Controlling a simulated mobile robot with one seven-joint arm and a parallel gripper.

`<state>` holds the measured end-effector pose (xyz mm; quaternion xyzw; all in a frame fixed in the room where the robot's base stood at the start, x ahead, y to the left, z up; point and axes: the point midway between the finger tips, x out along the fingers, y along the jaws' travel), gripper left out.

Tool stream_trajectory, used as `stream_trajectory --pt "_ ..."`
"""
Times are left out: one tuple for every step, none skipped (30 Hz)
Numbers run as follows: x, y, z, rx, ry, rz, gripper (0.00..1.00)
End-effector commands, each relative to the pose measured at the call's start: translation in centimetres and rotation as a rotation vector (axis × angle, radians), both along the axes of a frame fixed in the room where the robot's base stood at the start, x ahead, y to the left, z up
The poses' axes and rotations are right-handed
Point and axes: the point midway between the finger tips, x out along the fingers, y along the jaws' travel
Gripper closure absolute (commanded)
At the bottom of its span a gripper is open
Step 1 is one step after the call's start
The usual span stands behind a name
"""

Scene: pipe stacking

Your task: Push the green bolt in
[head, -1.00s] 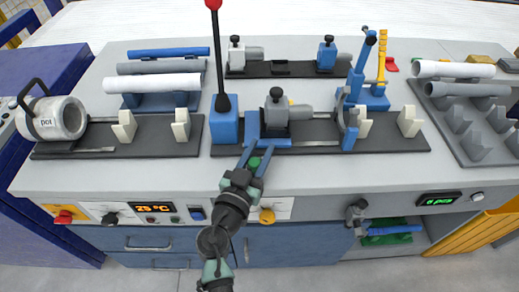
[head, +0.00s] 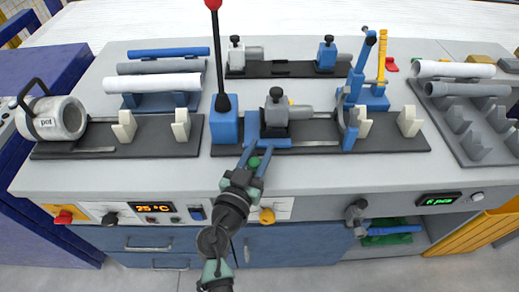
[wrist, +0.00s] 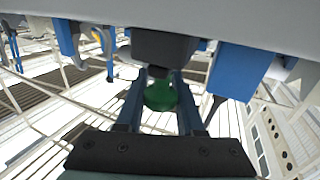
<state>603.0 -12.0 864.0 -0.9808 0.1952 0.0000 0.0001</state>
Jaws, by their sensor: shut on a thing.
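The green bolt (head: 254,161) shows at the front edge of a dark base plate, below a blue bracket (head: 253,126). In the wrist view the bolt's round green head (wrist: 160,96) lies between the two blue fingers, under a dark block (wrist: 165,48). My gripper (head: 255,156) is shut on the bolt, with one finger on each side; it also fills the middle of the wrist view (wrist: 160,82). The bolt's shaft is hidden, so how deep it sits cannot be told.
A grey clamp (head: 276,112) stands just behind the bracket, beside a blue block with a tall red-knobbed lever (head: 218,60). White pipe cradles (head: 408,121) stand to the right. The bench's front strip is clear.

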Motion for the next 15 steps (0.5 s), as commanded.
stream_trajectory --pt "0.1 0.1 -0.1 0.0 0.001 0.001 1.0" --pt "0.2 0.1 -0.2 0.0 0.0 0.001 1.0" --pt "0.5 0.0 -0.3 0.0 0.0 0.001 1.0" --pt "0.8 0.0 -0.4 0.0 -0.002 0.001 1.0" --pt "1.1 0.1 -0.4 0.001 -0.003 0.0 1.0" --pt "1.5 0.0 -0.5 0.001 -0.003 0.0 1.0" --pt "1.8 0.0 -0.4 0.001 -0.004 0.001 1.0" --pt "2.1 0.1 -0.4 0.002 -0.004 0.001 1.0" --pt "2.4 0.0 -0.4 0.001 -0.003 0.001 1.0" --pt "2.6 0.1 -0.3 0.0 -0.002 0.002 1.0" --pt "2.7 0.1 -0.3 0.001 -0.002 0.002 1.0" --pt "2.9 0.1 -0.2 0.001 -0.001 0.002 1.0" --pt "2.9 0.1 -0.1 0.001 -0.001 0.003 1.0" --pt "3.0 0.1 -0.1 0.0 0.0 0.003 1.0" --pt "3.0 0.1 0.0 0.0 0.0 0.004 1.0"
